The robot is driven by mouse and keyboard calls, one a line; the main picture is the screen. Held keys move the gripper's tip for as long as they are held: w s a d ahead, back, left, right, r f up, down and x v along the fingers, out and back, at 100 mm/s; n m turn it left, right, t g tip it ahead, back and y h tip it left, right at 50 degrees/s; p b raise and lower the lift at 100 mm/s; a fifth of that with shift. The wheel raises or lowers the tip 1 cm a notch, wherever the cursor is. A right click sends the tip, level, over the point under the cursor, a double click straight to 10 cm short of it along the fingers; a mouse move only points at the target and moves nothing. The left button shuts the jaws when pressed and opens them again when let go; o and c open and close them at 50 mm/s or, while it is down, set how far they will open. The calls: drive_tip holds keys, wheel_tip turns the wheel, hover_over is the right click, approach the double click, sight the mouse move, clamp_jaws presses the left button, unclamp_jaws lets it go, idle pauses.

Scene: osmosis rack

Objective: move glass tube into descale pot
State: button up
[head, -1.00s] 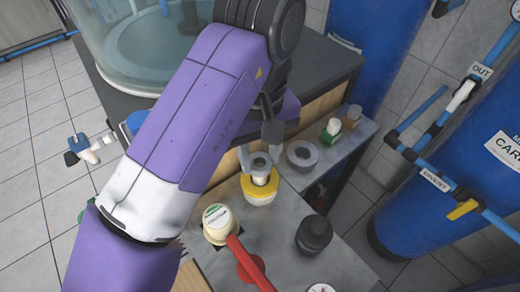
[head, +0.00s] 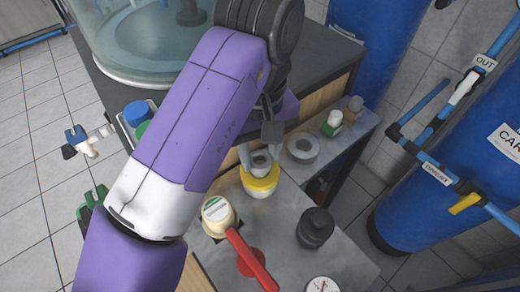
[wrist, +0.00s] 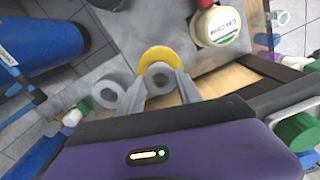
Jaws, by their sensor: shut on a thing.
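My gripper (head: 261,162) points down at the pot with the yellow rim (head: 260,181), which stands on the grey worktop and looks like the descale pot. The gripper is shut on a small, pale grey, clear-looking piece (head: 262,160), which looks like the glass tube. In the wrist view, the fingers (wrist: 163,79) reach to the near edge of the yellow rim (wrist: 158,55), with the tube's pale end between them. The tube appears over or inside the pot's mouth; I cannot tell how deep. The fingers hide part of the pot.
Close by are a cream jar with a green-lettered label (head: 217,212), a red handle (head: 250,262), a dark lidded pot (head: 315,228) and a grey ring (head: 302,148). Small bottles (head: 333,122) stand at the back. A blue tank (head: 440,180) is at the right.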

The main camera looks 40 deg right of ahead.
drive_tip(key=shift+f, duration=0.3)
drive_tip(key=shift+f, duration=0.35)
drive_tip(key=shift+f+b, duration=0.1)
drive_tip(key=shift+b, duration=0.2)
drive_tip(key=o, duration=1.5)
wheel_tip(320, 180, up, 8)
drive_tip(key=p, duration=0.8)
drive_tip(key=shift+p, duration=0.3)
